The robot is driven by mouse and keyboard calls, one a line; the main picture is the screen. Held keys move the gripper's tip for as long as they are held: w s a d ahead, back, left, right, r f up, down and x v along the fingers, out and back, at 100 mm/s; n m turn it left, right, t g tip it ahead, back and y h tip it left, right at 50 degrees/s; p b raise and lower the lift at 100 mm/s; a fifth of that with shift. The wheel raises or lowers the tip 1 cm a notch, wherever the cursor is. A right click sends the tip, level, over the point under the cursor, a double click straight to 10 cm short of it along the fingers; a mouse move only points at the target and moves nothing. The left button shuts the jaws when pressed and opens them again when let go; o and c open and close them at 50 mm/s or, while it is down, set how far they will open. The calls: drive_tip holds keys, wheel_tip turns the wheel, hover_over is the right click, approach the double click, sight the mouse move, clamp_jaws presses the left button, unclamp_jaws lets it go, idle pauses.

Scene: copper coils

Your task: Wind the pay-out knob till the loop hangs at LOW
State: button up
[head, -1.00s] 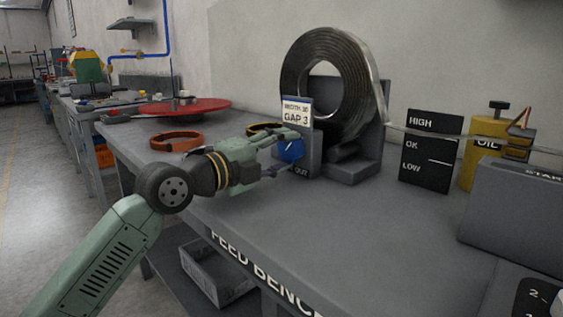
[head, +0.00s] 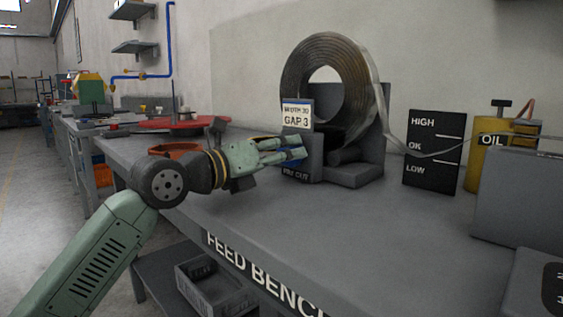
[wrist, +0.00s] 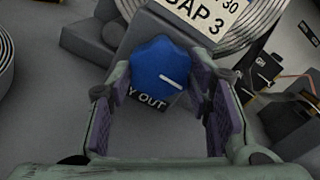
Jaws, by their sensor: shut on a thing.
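The blue pay-out knob (wrist: 160,62) has a white pointer line, pointing right in the wrist view. It sits above the PAY OUT lettering on the coil stand (head: 365,174). My gripper (head: 299,152) is shut on the knob, with fingers on both sides, partly hiding it in the head view. The copper-coloured strip coil (head: 298,75) stands upright behind. Its strip (head: 426,156) leaves to the right and sags in a shallow loop in front of the black HIGH/OK/LOW board (head: 432,178). The loop's bottom appears just below the OK lettering and above LOW.
A sign (head: 297,114) reading GAP 3 stands above the knob. A yellow OIL can (head: 488,165) and a grey machine box (head: 520,200) stand right. An orange ring (head: 176,149) and red disc (head: 185,124) lie left. The front of the bench is clear.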

drive_tip(key=shift+m+b, duration=0.45)
drive_tip(key=shift+m, duration=1.15)
drive_tip(key=o, duration=1.1)
drive_tip(key=shift+o, duration=0.2)
drive_tip(key=v, duration=1.2)
